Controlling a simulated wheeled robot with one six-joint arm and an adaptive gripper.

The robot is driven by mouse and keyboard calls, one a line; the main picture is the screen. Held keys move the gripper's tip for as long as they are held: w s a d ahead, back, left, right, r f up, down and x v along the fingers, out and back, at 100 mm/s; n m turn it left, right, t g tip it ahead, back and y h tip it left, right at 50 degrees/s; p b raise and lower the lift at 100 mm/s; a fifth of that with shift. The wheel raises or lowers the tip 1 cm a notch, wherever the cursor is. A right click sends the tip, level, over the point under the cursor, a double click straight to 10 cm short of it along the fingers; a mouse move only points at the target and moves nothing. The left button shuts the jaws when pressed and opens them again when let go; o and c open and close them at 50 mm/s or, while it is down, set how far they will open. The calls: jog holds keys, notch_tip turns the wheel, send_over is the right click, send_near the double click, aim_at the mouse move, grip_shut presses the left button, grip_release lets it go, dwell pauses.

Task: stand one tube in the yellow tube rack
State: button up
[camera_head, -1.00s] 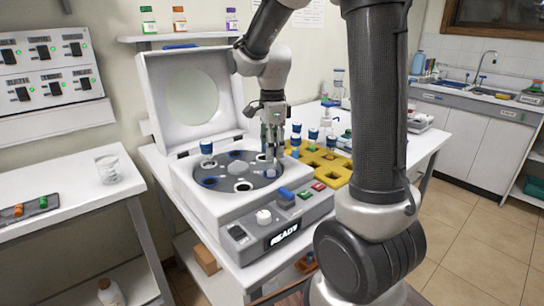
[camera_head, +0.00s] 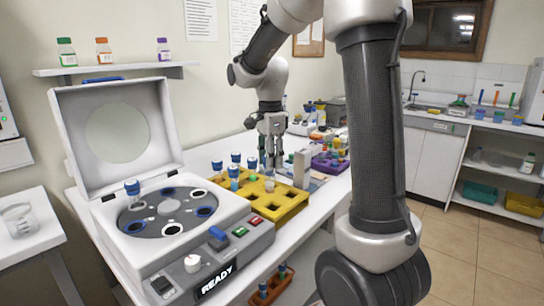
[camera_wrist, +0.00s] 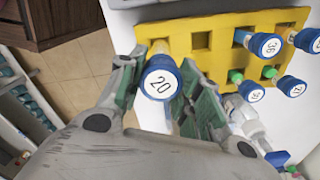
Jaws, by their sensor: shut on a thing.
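The yellow tube rack (camera_head: 290,200) stands on the bench just right of the centrifuge, with empty square holes in its front part. Several blue-capped tubes (camera_head: 235,158) stand at its back left; the wrist view shows caps such as number 36 (camera_wrist: 265,45). My gripper (camera_head: 270,165) is above the far side of the rack, pointing down. In the wrist view it is shut on a tube with a blue cap marked 20 (camera_wrist: 160,84). The cap overlaps the rack edge (camera_wrist: 225,20) in the picture; the tube's lower end is hidden, so its height cannot be told.
The open centrifuge (camera_head: 168,215) stands at the left, with one blue-capped tube (camera_head: 132,187) in its rotor and a READY display. A purple rack (camera_head: 328,161) and a pale upright block (camera_head: 301,168) stand to the right.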

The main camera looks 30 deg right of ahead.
jog(key=shift+d, duration=0.55)
jog(key=shift+d+f, duration=0.1)
jog(key=shift+f, duration=0.35)
jog(key=shift+w+f, duration=0.1)
jog(key=shift+f, duration=1.35)
jog(key=shift+f, duration=2.65)
jog(key=o, duration=1.1)
